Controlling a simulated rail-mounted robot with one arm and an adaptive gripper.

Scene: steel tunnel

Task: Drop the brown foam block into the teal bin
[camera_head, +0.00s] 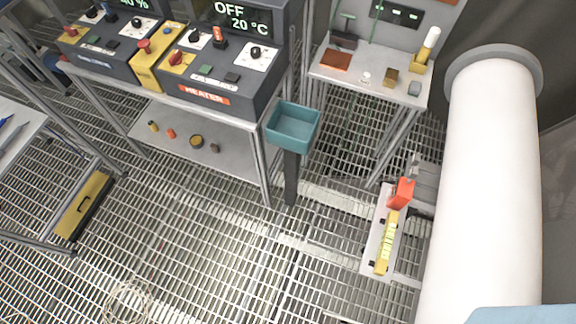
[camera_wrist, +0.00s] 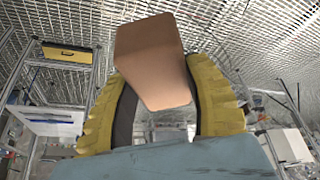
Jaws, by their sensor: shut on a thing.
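The teal bin (camera_head: 293,142) is an open, empty-looking box on a dark post, near the middle of the head view. The brown foam block (camera_wrist: 155,60) shows large in the wrist view, tilted. My gripper (camera_wrist: 158,88) is shut on it, with one yellow ribbed finger on each side of the block. The head view does not show my gripper or the held block. I cannot make out the teal bin in the wrist view, so the distance between the block and the bin cannot be told.
Left of the bin stands a bench with a heater console (camera_head: 215,70) and a lower shelf (camera_head: 185,150) of small items. Behind right is a small table (camera_head: 360,88) with several small objects. A thick white pipe (camera_head: 485,190) rises at right. Grating floor (camera_head: 220,250) lies open in front.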

